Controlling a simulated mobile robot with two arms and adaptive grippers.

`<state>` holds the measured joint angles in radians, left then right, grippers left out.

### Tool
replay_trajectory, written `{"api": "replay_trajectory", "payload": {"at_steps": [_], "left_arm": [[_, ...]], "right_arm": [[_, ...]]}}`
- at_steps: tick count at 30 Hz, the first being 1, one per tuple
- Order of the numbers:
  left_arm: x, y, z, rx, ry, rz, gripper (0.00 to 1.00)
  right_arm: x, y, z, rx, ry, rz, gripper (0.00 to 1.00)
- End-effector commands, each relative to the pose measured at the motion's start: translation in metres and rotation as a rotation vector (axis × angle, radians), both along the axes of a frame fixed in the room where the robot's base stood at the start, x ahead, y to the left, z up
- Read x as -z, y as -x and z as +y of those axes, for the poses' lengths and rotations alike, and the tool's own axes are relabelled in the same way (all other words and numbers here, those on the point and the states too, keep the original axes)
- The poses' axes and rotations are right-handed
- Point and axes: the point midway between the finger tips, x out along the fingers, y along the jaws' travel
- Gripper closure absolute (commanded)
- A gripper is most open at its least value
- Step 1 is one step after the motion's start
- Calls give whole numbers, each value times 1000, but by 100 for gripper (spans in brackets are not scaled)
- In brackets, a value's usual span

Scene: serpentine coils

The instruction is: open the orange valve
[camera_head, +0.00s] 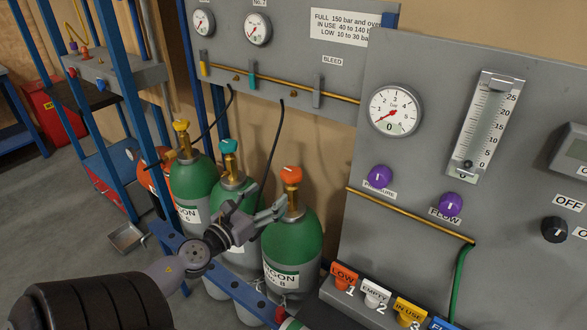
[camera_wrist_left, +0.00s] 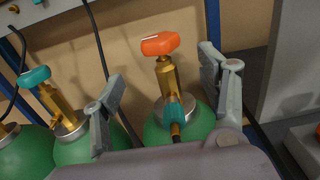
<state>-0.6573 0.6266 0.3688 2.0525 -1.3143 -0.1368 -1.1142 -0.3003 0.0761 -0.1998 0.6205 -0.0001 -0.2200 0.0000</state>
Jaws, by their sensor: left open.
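The orange valve (camera_head: 291,174) is a knob on top of a brass stem, on the green argon cylinder (camera_head: 292,250) nearest me. My left gripper (camera_head: 268,200) is open, just left of the brass stem and a little below the knob in the head view. In the left wrist view the orange valve (camera_wrist_left: 160,44) stands between the two spread fingers, beyond them, with its brass stem below it. A gap shows between each finger and the knob, so the gripper appears apart from it. My right gripper is not in view.
Green cylinders with a teal valve (camera_head: 228,147) and a yellow valve (camera_head: 181,126) stand to the left. A blue rail (camera_head: 215,277) runs in front of them. A grey panel (camera_head: 420,190) with a gauge, purple knobs and a flow tube stands close on the right.

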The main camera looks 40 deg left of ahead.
Motion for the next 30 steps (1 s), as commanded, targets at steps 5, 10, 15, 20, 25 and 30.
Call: {"api": "replay_trajectory", "payload": {"at_steps": [5, 10, 15, 20, 25, 30], "left_arm": [[-3, -35, 5, -2, 3, -3, 32], [-2, -65, 8, -2, 3, -2, 32], [-1, -89, 10, -2, 4, -2, 32], [0, -103, 12, -1, 4, 0, 32], [1, -108, 12, -1, 3, 1, 32], [1, -109, 12, -1, 4, 1, 32]], "right_arm": [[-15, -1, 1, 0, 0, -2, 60], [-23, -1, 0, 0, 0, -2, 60], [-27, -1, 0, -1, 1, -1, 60], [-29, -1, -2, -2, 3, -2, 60], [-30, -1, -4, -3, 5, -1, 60], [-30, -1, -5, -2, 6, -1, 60]]}}
